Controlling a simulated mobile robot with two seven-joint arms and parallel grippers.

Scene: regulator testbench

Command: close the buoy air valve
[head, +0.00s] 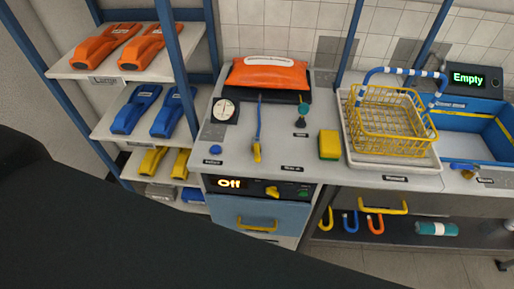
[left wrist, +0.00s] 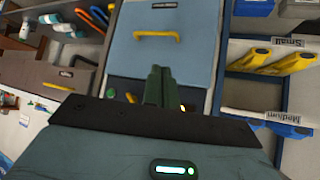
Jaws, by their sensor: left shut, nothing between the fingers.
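An orange buoy-like bag (head: 268,73) lies on a black pad at the back of the counter. In front of it, a thin blue stem with a yellow end (head: 257,152) and a small teal fitting (head: 303,110) show on the counter. A yellow knob (head: 272,191) sits on the dark front panel beside a lit "Off" display (head: 230,183). I cannot tell which of these is the buoy air valve. My left gripper (left wrist: 158,84) is shut and empty, its green fingers in front of the dark panel below the blue drawer in the left wrist view. My right gripper is not seen.
A round gauge (head: 224,110), a yellow-green sponge (head: 329,144) and a yellow wire basket (head: 390,120) stand on the counter. A blue drawer (head: 236,211) is below the panel. My dark arm covers the head view's lower left.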

